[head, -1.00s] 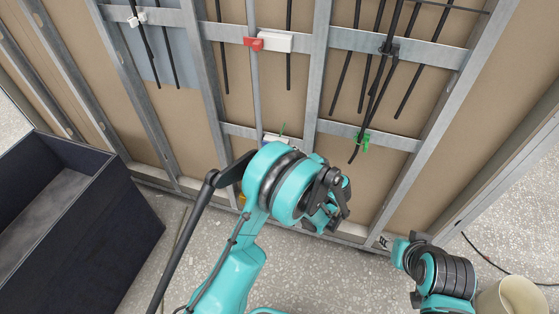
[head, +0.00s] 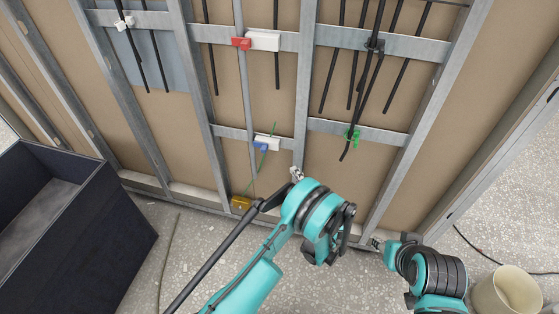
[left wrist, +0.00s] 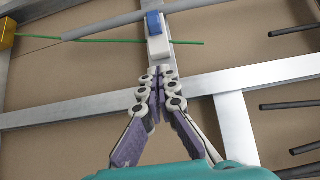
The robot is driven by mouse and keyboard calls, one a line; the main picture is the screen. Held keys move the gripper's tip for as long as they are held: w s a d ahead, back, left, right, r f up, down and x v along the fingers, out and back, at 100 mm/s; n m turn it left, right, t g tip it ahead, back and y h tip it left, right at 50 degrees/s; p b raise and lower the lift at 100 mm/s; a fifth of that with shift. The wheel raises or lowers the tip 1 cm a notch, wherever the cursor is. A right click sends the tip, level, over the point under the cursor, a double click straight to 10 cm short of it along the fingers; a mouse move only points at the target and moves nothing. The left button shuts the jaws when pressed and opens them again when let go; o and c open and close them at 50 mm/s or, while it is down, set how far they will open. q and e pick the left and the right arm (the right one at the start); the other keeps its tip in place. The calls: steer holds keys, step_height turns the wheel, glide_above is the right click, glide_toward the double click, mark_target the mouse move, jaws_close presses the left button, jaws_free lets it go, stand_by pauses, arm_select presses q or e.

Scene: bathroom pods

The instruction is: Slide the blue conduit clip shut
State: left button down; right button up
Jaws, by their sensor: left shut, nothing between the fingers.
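The blue conduit clip (head: 260,147) has a blue part and a white body (head: 270,142), low on the wall frame in the head view. The left wrist view shows the blue part (left wrist: 154,22) at the grey conduit and the white body (left wrist: 158,46) nearer me. A green wire crosses the white body. My left gripper (head: 296,174) is shut and empty, right of and below the clip. In the left wrist view its fingertips (left wrist: 160,72) are just short of the white body; contact cannot be told. My right gripper (head: 376,243) is low at right, its jaws unclear.
Metal studs and crossbars surround the clip. Black cables hang above right, with a green tie (head: 352,138). A dark bin (head: 95,225) and a beige bucket (head: 510,292) stand on the floor.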

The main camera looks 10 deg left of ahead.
mark_target(267, 148)
arm_select(q)
steer(key=b+x, duration=0.1)
steer(key=x, duration=0.3)
steer(key=s+a+b+x, duration=0.1)
steer(key=x, duration=0.3)
steer(key=s+a+b+x, duration=0.1)
steer(key=b+x, duration=0.1)
steer(key=x, duration=0.2)
steer(key=shift+w+a, duration=0.2)
steer(key=shift+a, duration=0.1)
arm_select(e)
step_height(267, 148, down, 4)
steer(key=shift+f, duration=0.15)
arm_select(q)
steer(key=shift+w, duration=0.1)
